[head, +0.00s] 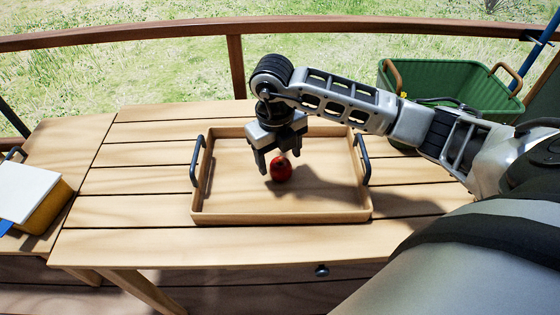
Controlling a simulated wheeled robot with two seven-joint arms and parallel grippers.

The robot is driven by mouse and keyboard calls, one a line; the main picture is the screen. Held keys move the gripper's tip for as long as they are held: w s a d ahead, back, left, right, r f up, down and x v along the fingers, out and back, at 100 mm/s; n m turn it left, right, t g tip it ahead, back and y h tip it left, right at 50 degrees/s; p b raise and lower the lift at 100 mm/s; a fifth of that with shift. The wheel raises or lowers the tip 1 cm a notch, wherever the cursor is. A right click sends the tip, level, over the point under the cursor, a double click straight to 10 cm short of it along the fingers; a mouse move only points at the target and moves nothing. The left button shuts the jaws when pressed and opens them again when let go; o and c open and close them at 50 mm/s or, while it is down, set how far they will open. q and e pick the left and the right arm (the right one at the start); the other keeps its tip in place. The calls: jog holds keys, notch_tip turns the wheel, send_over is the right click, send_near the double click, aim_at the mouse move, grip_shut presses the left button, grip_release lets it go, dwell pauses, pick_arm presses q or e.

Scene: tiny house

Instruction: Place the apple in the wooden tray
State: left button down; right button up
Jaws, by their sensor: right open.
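My right gripper (278,165) comes in from the right and points down over the tray. Its fingers are open, one to the left of the apple and one behind it. I cannot tell whether the apple touches a finger or the tray floor. My left gripper is not in view.
A green basket (440,85) with brown handles stands behind the table at the right. A white and yellow object (32,195) lies at the table's left end. A wooden railing (120,34) runs behind. The table left of the tray is clear.

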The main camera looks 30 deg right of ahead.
aim_at(277, 165)
notch_tip(277, 165, up, 9)
jog(key=shift+a+r, duration=0.15)
jog(key=shift+a, duration=0.15)
dwell(0.5)
